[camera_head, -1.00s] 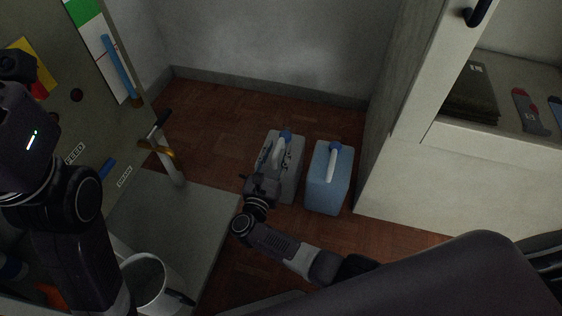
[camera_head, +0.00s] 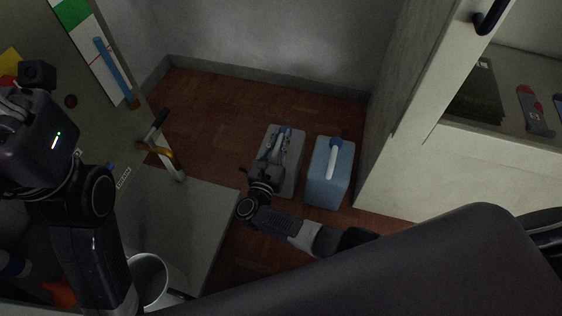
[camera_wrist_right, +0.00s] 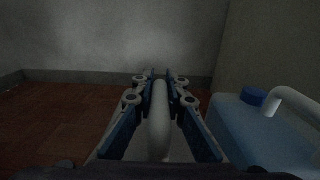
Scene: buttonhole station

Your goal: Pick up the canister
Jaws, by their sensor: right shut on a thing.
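A grey canister (camera_head: 295,165) with a white handle and a blue cap stands on the floor near the back wall. My right gripper (camera_head: 277,150) is over its top, with its arm coming up from below. In the right wrist view the gripper (camera_wrist_right: 159,95) has its two fingers on either side of the white handle (camera_wrist_right: 158,125) and is shut on it. The canister's body is mostly hidden below the fingers there. My left arm (camera_head: 35,130) is at the left edge; its fingertips cannot be made out.
A blue canister (camera_head: 328,185) with a white handle stands close on the right of the grey one; it also shows in the right wrist view (camera_wrist_right: 255,135). A pale cabinet (camera_head: 400,185) is farther right. A panel with a lever (camera_head: 157,150) and a white mug (camera_head: 147,275) are left.

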